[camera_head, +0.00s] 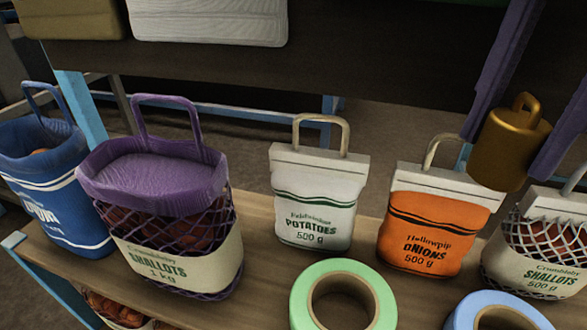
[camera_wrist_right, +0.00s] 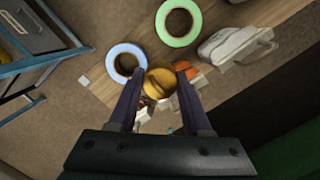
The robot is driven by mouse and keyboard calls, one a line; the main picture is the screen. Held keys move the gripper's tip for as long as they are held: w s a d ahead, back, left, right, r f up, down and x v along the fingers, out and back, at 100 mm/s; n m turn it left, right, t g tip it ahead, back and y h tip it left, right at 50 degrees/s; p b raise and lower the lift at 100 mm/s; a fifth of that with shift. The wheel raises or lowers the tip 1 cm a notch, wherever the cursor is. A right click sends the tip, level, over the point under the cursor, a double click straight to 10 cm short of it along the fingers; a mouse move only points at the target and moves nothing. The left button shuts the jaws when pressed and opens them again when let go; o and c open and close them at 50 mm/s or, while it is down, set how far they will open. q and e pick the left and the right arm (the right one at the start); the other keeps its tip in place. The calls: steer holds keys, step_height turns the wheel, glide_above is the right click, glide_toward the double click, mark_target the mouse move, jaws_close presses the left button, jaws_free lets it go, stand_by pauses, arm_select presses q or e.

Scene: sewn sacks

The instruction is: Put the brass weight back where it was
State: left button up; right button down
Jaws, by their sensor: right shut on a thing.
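The brass weight (camera_head: 508,140) is a gold cylinder with a ring handle on top, in the upper right of the head view. My right gripper (camera_head: 515,125) has its two dark purple fingers on either side of the weight and is shut on it. The weight is held upright, in front of and above the orange onions sack and the shallots sack at the right. In the right wrist view the weight (camera_wrist_right: 160,83) sits between the fingertips (camera_wrist_right: 158,82). My left gripper is not in view.
On the wooden shelf stand a blue sack (camera_head: 50,190), a purple-topped shallots sack (camera_head: 165,200), a white potatoes sack (camera_head: 315,205), an orange onions sack (camera_head: 425,225) and a netted shallots sack (camera_head: 540,250). A green roll (camera_head: 305,300) and a blue roll (camera_head: 465,312) lie in front.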

steer(key=shift+w+f+b, duration=0.1)
steer(key=shift+f+b, duration=0.25)
steer(key=shift+f, duration=0.55)
steer(key=b, duration=0.1)
glide_above(410, 314)
steer(key=f, duration=1.5)
steer(key=shift+w+d+f, duration=0.15)
steer(key=shift+d+f, duration=0.05)
steer(key=shift+d, duration=0.1)
step_height(410, 314, down, 4)
steer(key=shift+f+b, duration=0.25)
steer(key=shift+b, duration=0.25)
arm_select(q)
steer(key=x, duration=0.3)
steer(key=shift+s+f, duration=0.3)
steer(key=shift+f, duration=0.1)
arm_select(e)
steer(key=shift+f, duration=0.15)
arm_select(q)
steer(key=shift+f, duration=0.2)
arm_select(e)
steer(key=c, duration=0.6)
jaws_free()
